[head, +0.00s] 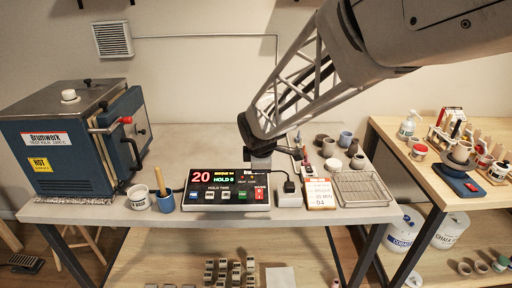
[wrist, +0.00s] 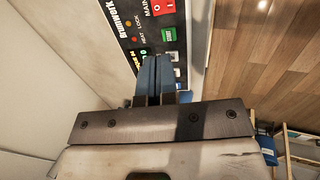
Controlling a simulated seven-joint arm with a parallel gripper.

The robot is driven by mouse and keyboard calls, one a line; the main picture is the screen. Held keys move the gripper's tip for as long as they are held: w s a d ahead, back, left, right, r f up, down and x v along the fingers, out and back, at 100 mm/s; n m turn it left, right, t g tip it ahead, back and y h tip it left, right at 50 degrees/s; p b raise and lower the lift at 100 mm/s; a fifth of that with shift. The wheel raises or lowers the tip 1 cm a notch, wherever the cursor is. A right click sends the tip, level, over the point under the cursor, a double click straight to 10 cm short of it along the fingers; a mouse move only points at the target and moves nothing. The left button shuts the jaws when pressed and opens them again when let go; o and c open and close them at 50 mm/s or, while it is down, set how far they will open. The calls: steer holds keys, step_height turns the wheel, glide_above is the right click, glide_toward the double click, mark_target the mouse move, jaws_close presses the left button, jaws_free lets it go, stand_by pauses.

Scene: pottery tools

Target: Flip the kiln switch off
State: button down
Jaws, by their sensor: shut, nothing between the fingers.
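The kiln controller (head: 228,206) is a black box with lit displays and coloured buttons, near the front of the grey bench. Its red main switch (head: 259,194) is at the lower right of the panel; it also shows at the top of the wrist view (wrist: 163,8). I cannot tell which way it is set. A green start button (wrist: 169,34) lies beside it. My gripper (wrist: 154,66) has its blue-grey fingers shut together and empty, over the panel near the displays. In the head view my gripper (head: 260,162) is at the controller's upper right edge, fingertips unclear.
The blue kiln (head: 60,165) stands at the left, with a white cup (head: 139,198) and blue tool cup (head: 166,202) between it and the controller. A plug block (head: 290,196), card (head: 320,194) and wire rack (head: 362,189) sit to the right.

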mark_target(259, 195)
steer(key=shift+w, duration=0.3)
stand_by(0.4)
steer(key=shift+x, duration=6.95)
steer(key=shift+w+f, duration=0.1)
steer(key=shift+f, duration=0.05)
steer(key=shift+s, duration=0.8)
